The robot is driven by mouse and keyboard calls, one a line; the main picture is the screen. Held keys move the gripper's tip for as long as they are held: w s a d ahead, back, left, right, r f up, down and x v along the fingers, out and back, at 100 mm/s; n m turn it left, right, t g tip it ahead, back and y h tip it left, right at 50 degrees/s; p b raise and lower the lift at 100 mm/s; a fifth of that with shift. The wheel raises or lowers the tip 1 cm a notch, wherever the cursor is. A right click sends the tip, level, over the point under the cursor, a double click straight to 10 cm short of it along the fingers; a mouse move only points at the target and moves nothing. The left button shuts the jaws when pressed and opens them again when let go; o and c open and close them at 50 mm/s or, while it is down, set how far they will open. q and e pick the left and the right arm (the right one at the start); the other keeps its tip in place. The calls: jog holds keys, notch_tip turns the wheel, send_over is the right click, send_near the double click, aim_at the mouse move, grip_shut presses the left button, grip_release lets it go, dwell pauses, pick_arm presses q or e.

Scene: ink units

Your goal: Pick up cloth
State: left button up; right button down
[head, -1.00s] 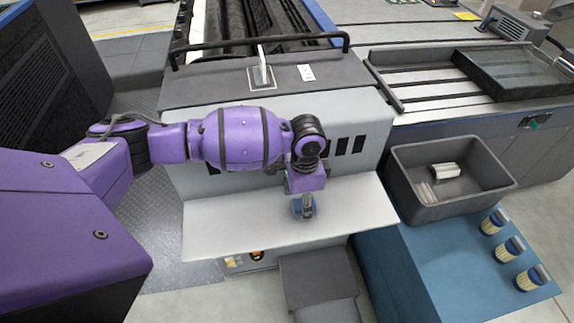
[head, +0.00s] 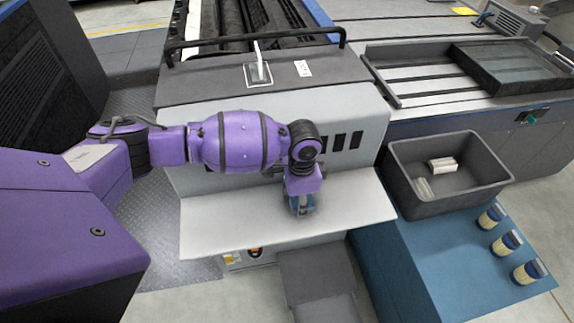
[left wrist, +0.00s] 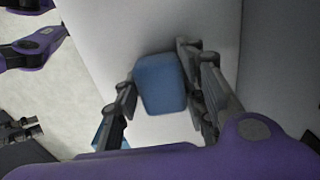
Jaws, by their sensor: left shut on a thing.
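A small blue cloth (left wrist: 160,83) looks like a folded pad with rounded corners in the left wrist view. In the head view only a little blue of the cloth (head: 303,211) shows under my left gripper (head: 302,205), over the pale ledge (head: 235,222) on the front of the grey machine. In the left wrist view the fingers of my left gripper (left wrist: 160,98) stand on either side of the cloth and are shut on it. Whether the cloth still touches the ledge I cannot tell.
A dark grey bin (head: 445,205) with pale cylinders (head: 442,165) in it stands right of the ledge on a blue surface (head: 425,262). Several blue-capped jars (head: 507,243) line its right side. The ledge is otherwise bare. A dark step (head: 316,275) is below.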

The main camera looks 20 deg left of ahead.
pick_arm(q)
jog(key=shift+w+r, duration=0.1)
jog(key=shift+r, duration=0.1)
